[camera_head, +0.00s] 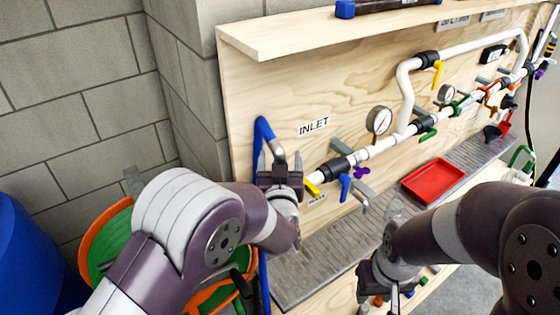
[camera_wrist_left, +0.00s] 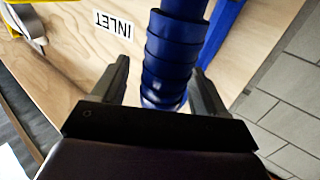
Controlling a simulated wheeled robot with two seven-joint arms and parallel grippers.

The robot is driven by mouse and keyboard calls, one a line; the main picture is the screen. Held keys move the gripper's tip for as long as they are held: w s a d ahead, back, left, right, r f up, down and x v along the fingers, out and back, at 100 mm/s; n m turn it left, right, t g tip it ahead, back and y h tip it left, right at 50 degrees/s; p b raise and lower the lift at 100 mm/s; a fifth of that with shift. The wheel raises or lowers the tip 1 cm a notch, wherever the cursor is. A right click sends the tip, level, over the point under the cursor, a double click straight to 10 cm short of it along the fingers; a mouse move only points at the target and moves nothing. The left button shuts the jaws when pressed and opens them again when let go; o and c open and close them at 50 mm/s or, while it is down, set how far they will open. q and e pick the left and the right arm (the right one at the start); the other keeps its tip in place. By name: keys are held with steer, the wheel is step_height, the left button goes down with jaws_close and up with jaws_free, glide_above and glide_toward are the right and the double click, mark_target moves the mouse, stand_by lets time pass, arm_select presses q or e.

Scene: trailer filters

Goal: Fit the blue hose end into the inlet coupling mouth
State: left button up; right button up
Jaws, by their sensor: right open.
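The blue hose (camera_head: 262,131) hangs at the board's left edge, below and left of the INLET label (camera_head: 314,126). In the left wrist view its ribbed blue end part (camera_wrist_left: 172,50) runs down between my left fingers. My left gripper (camera_head: 280,174) is around it with fingers spread; a gap shows on the left side of the hose. The hose tip is partly hidden by the gripper. The inlet end of the white pipe (camera_head: 317,178) lies just right of the gripper, by a yellow handle (camera_head: 311,188); its mouth is not clearly visible. My right gripper (camera_head: 380,289) is open and empty, low over the bench front.
The pipe run carries a pressure gauge (camera_head: 379,120), a black coupling (camera_head: 341,168) and a blue valve handle (camera_head: 345,187). A red tray (camera_head: 433,179) stands on the grey bench mat (camera_head: 330,245). An orange-and-green reel (camera_head: 107,240) and a blue barrel (camera_head: 30,260) are at left.

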arm_select(q)
steer(key=shift+s, duration=0.1)
steer(key=s+b, duration=0.3)
steer(key=s, duration=0.9)
steer(key=shift+s, duration=0.3)
steer(key=shift+f, duration=0.1)
